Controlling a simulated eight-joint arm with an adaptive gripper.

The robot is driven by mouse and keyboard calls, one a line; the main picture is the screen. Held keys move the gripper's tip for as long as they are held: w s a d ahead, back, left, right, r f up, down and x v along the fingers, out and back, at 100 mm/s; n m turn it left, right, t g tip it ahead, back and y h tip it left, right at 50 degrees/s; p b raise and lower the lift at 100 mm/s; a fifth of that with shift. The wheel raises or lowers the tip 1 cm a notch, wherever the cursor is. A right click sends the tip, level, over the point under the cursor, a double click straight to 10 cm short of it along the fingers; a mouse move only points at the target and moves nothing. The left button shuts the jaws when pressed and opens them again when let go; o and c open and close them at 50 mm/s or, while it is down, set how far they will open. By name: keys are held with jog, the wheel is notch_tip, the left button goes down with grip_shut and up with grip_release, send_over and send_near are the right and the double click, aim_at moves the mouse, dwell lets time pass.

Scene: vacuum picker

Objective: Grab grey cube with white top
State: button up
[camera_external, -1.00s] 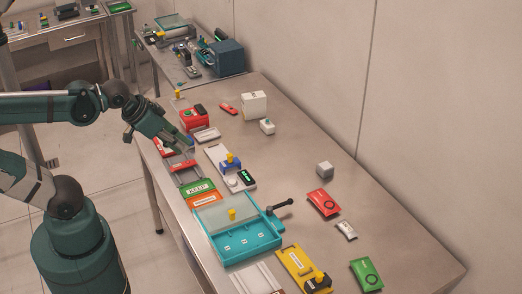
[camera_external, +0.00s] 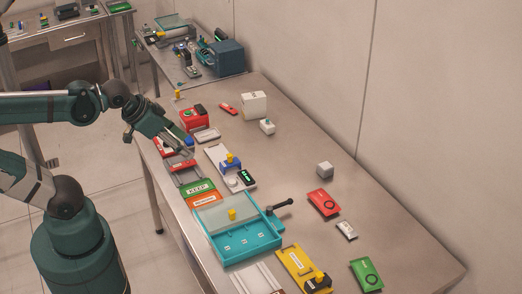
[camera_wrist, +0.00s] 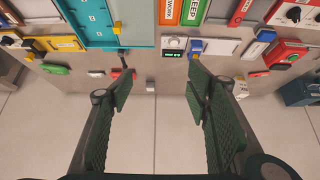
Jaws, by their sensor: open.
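A small grey cube with a lighter top (camera_external: 324,170) stands alone on the right side of the table. In the wrist view the grey cube (camera_wrist: 151,86) shows small, between and beyond my fingers. My gripper (camera_external: 184,149) is over the table's left edge, near the red and grey trays, well to the left of the cube. In the wrist view my gripper (camera_wrist: 160,78) has its two green fingers spread wide with nothing between them.
A teal tray (camera_external: 245,240) with a lever lies front-centre. A red card (camera_external: 323,202) and a small white block (camera_external: 346,230) lie in front of the cube. A white box (camera_external: 254,105) stands farther back. Bare table surrounds the cube, with the wall behind.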

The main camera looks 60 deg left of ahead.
jog(key=shift+w+r, duration=0.1)
jog(key=w+r+n+g+p, duration=0.15)
jog(key=w+r+n, duration=0.3)
jog(key=w, duration=0.75)
jog(key=n+g+p, duration=0.3)
jog(key=n+g, duration=0.3)
jog(key=n, duration=0.8)
send_over(326, 166)
jog(key=shift+m, duration=0.25)
notch_tip(326, 166, down, 22)
jog(key=shift+s+f, duration=0.15)
jog(key=shift+f, duration=0.4)
